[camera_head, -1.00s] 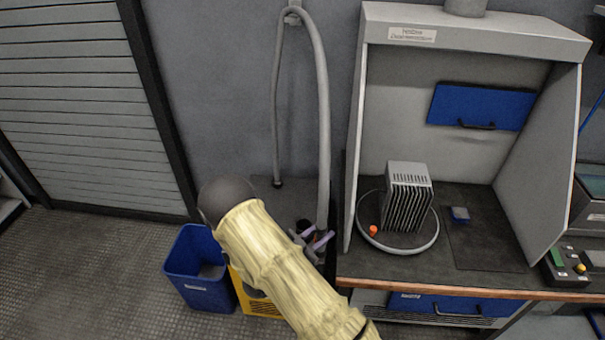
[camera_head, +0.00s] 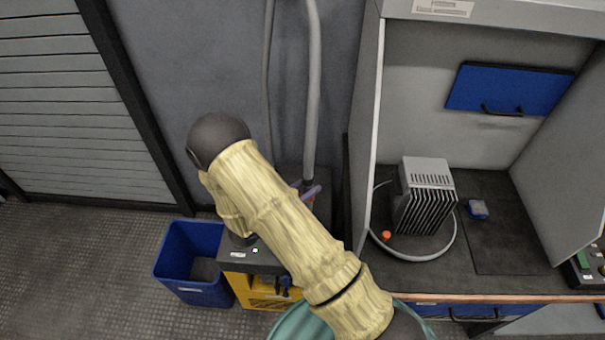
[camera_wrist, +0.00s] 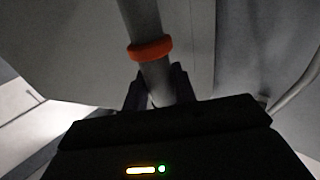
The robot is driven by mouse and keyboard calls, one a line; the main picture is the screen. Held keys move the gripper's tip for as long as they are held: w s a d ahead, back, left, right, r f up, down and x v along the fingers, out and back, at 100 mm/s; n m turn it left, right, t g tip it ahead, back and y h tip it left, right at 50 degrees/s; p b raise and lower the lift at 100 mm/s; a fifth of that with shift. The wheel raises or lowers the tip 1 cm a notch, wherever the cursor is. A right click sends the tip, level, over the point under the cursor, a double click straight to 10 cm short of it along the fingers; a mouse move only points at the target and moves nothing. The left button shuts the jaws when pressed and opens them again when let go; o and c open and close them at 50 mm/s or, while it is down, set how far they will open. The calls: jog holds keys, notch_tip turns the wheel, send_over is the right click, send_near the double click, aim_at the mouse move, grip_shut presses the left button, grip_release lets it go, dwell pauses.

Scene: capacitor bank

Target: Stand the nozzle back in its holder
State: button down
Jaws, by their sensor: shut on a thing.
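The nozzle is the lower end of a thick grey hose; in the wrist view its pale grey tube (camera_wrist: 143,20) carries an orange ring. My gripper (camera_wrist: 157,93) is shut on this tube below the ring. In the head view the grey hose (camera_head: 313,90) comes down along the wall to my gripper (camera_head: 309,194), whose purple fingers show at its lower end. My arm partly covers the gripper and the tip of the nozzle. I cannot clearly make out the holder.
A yellow machine (camera_head: 262,291) with a dark top stands below my arm, beside a blue bin (camera_head: 190,265). To the right is a hooded bench with a finned grey block (camera_head: 425,205), a small orange piece (camera_head: 386,235) and a blue piece (camera_head: 478,208). The bench's side wall (camera_head: 364,130) stands close to the hose.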

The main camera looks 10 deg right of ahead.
jog(key=shift+w, duration=0.3)
jog(key=shift+s, duration=0.1)
jog(key=shift+f+b, duration=4.55)
jog(key=shift+f, duration=1.7)
jog(key=c, duration=1.1)
grip_release()
jog(key=shift+o, duration=0.2)
jog(key=shift+s, duration=0.1)
